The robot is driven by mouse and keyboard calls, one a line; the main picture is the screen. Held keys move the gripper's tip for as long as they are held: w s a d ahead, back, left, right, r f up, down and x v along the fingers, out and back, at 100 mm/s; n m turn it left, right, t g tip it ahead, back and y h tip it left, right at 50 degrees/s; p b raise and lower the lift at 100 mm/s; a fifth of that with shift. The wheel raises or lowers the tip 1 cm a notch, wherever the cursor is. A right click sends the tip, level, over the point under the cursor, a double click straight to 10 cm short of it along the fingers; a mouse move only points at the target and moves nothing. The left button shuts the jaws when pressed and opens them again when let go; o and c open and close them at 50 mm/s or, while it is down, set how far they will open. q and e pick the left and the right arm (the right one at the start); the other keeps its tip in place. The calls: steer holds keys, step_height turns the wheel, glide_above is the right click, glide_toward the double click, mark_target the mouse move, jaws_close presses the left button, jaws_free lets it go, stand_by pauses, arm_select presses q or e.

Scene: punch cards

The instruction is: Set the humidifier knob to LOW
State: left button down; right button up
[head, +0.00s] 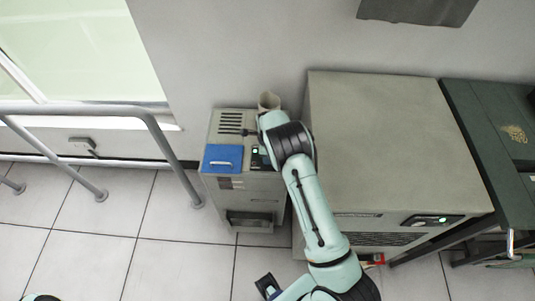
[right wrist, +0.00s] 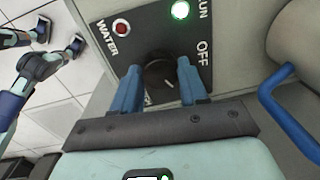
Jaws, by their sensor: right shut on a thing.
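The humidifier (head: 252,190) is the small beige cabinet against the wall, with a blue lid on top. Its dark control panel (right wrist: 222,25) fills much of the right wrist view. The black round knob (right wrist: 158,72) sits between the blue fingers of my right gripper (right wrist: 160,68), which is shut on it. OFF is printed to the right of the knob. Another label below the knob is mostly hidden by the fingers, and I cannot read LOW.
A green RUN lamp (right wrist: 180,9) glows and a red WATER lamp (right wrist: 121,27) sits beside it. A large beige cabinet (head: 385,140) stands close on the right. A grey railing (head: 160,140) is on the left. The tiled floor (head: 110,255) in front is open.

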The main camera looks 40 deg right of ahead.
steer(key=shift+w, duration=0.1)
steer(key=o, duration=1.1)
steer(key=shift+c, duration=0.2)
steer(key=shift+r, duration=0.15)
step_height(320, 180, up, 13)
steer(key=shift+s+a+p, duration=0.3)
steer(key=shift+s+p, duration=0.05)
steer(key=shift+s, duration=0.05)
